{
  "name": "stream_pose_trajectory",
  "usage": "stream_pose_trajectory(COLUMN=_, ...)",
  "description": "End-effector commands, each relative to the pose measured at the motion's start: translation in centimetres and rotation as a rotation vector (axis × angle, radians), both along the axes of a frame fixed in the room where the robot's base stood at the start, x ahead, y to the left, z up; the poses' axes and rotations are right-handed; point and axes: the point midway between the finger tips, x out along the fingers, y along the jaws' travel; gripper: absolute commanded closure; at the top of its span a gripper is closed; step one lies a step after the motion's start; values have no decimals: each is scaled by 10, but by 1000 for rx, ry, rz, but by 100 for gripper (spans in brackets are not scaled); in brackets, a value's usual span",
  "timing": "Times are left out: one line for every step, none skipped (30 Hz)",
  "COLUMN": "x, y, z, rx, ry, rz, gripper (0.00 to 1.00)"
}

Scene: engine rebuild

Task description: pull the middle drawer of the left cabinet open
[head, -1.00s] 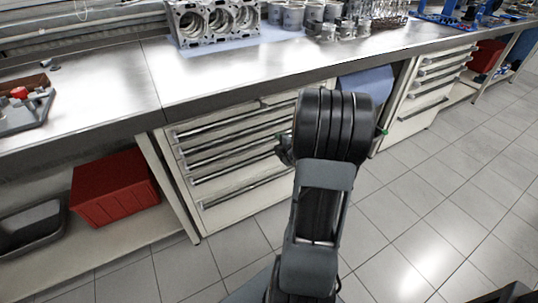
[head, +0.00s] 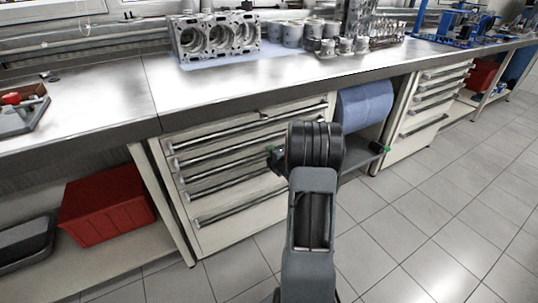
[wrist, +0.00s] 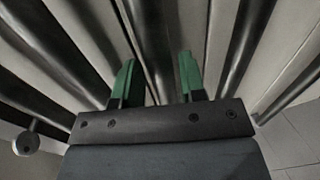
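The left cabinet (head: 240,224) is pale, with several drawers that have long dark bar handles, under the steel workbench. Its drawers look shut. Handles in the middle of the stack (head: 215,173) run up to my gripper, which hides their right part. My gripper (head: 273,157) is at the cabinet front, partly hidden by my own wrist. In the wrist view my gripper (wrist: 157,68) has its two green fingers apart, pointing at the drawer fronts. A dark handle bar (wrist: 147,42) runs between the fingertips in that picture. I cannot tell whether they touch it.
A red bin (head: 105,206) and a dark tray (head: 25,246) stand on the lower shelf at left. A blue roll (head: 365,105) sits right of the cabinet. An engine block (head: 216,37) stands on the workbench (head: 205,82). The tiled floor at right is clear.

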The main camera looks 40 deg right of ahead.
Motion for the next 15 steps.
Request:
stream_pose_trajectory(x=6, y=-1, z=-2, rx=-1, ry=-1, rz=1, gripper=62)
stream_pose_trajectory(x=8, y=-1, z=-3, rx=0, ry=0, rz=1, gripper=62)
stream_pose_trajectory(x=12, y=-2, z=-3, rx=-1, ry=-1, rz=1, gripper=62)
stream_pose_trajectory(x=14, y=-2, z=-3, rx=-1, ry=-1, rz=1, gripper=62)
stream_pose_trajectory(x=15, y=-2, z=-4, rx=-1, ry=0, rz=1, gripper=62)
stream_pose_trajectory(x=17, y=-2, z=-4, rx=-1, ry=0, rz=0, gripper=62)
stream_pose_trajectory(x=18, y=-2, z=-4, rx=0, ry=0, rz=0, gripper=62)
stream_pose_trajectory(x=19, y=-3, z=-4, rx=0, ry=0, rz=0, gripper=62)
stream_pose_trajectory(x=20, y=-3, z=-4, rx=0, ry=0, rz=0, gripper=62)
stream_pose_trajectory(x=21, y=-3, z=-4, rx=0, ry=0, rz=0, gripper=62)
stream_pose_trajectory(x=21, y=-3, z=-4, rx=0, ry=0, rz=-1, gripper=62)
stream_pose_trajectory(x=21, y=-3, z=-4, rx=0, ry=0, rz=-1, gripper=62)
stream_pose_trajectory(x=21, y=-3, z=-4, rx=0, ry=0, rz=-1, gripper=62)
stream_pose_trajectory(x=21, y=-3, z=-4, rx=0, ry=0, rz=-1, gripper=62)
stream_pose_trajectory(x=21, y=-3, z=-4, rx=0, ry=0, rz=-1, gripper=62)
